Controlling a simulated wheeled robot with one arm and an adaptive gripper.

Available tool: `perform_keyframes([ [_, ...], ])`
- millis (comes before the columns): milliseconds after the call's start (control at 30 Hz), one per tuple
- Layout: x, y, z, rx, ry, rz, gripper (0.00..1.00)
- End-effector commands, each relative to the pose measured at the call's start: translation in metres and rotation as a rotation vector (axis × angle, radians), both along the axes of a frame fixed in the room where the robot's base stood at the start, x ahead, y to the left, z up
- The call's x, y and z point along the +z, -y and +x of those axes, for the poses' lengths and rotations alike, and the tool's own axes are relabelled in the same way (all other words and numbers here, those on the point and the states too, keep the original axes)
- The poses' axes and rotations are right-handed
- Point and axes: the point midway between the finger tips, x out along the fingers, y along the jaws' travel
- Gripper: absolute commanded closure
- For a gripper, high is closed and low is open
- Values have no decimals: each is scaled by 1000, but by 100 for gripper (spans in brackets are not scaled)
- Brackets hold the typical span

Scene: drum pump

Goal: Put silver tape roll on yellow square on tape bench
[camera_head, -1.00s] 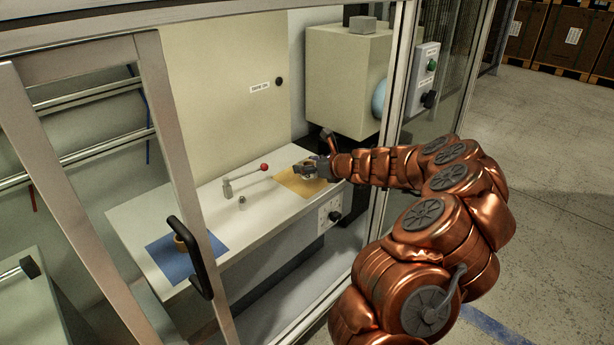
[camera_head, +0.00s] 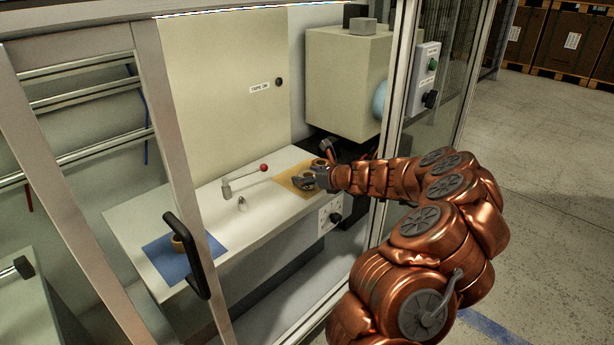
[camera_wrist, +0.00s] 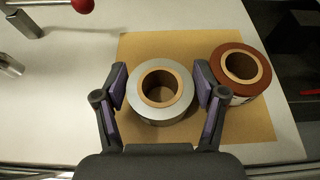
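The silver tape roll (camera_wrist: 161,92) lies flat on the yellow square (camera_wrist: 150,45), with its brown core facing up. My gripper (camera_wrist: 161,84) is around it, one finger on each side, with narrow gaps between the pads and the roll. In the head view my gripper (camera_head: 312,176) is low over the yellow square (camera_head: 290,182) on the tape bench (camera_head: 265,215). The silver roll is hard to make out there. A dark red tape roll (camera_wrist: 240,72) lies to the right, partly over the square's right edge.
A red-knobbed lever (camera_head: 245,180) and a small metal post (camera_head: 242,204) stand left of the yellow square. Door frame posts flank the opening.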

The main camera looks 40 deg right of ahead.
Motion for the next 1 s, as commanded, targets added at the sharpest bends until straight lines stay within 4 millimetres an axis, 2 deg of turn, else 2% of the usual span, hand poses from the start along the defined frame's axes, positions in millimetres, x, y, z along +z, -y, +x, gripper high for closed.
perform_keyframes([
  [200, 3, 0, 0, 0, 0, 0, 29],
  [333, 9, 3, -10, -3, 1, 1, 29],
  [1000, 42, 20, -90, -3, 0, 0, 29],
])
